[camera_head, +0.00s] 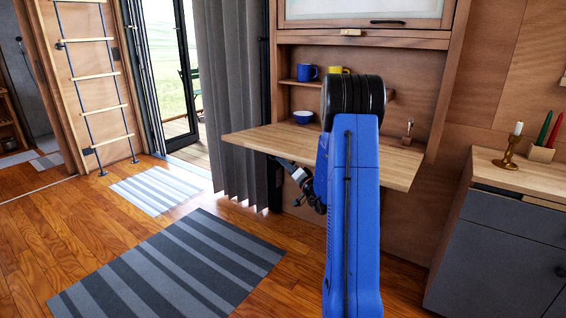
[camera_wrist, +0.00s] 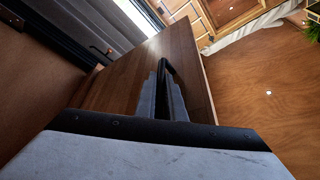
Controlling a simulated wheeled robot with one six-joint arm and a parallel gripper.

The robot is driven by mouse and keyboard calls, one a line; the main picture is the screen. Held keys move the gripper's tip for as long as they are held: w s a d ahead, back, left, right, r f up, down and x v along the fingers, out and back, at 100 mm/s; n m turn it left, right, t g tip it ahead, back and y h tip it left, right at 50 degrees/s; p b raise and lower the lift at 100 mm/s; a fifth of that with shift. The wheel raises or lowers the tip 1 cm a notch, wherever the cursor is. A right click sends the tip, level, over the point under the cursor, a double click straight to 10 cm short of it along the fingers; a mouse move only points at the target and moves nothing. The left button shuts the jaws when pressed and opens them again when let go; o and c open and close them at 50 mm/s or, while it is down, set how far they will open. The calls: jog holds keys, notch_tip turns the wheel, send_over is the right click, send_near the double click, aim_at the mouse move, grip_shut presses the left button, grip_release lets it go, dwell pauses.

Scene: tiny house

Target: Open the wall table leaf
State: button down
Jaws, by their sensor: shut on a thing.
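The wall table leaf (camera_head: 250,138) is a light wooden board standing out roughly level from the wall cabinet. In the wrist view its wooden face (camera_wrist: 125,75) fills the middle. My gripper (camera_head: 283,163) is under the leaf, left of my blue arm, with its tips up at the underside near the front edge. In the wrist view my gripper's fingers (camera_wrist: 165,85) are close together against the board. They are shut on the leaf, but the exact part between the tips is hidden. My arm covers the middle of the leaf in the head view.
A blue bowl (camera_head: 303,117) stands at the back of the leaf, below blue (camera_head: 307,73) and yellow (camera_head: 334,70) mugs on a shelf. A grey curtain (camera_head: 232,100) hangs at left. A grey cabinet (camera_head: 505,240) stands at right. The striped rug (camera_head: 170,268) lies on open floor.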

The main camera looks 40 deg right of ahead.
jog(key=shift+r, duration=0.1)
jog(key=c, duration=1.8)
grip_release()
jog(key=shift+c, duration=0.2)
jog(key=v, duration=1.7)
jog(key=shift+s, duration=0.15)
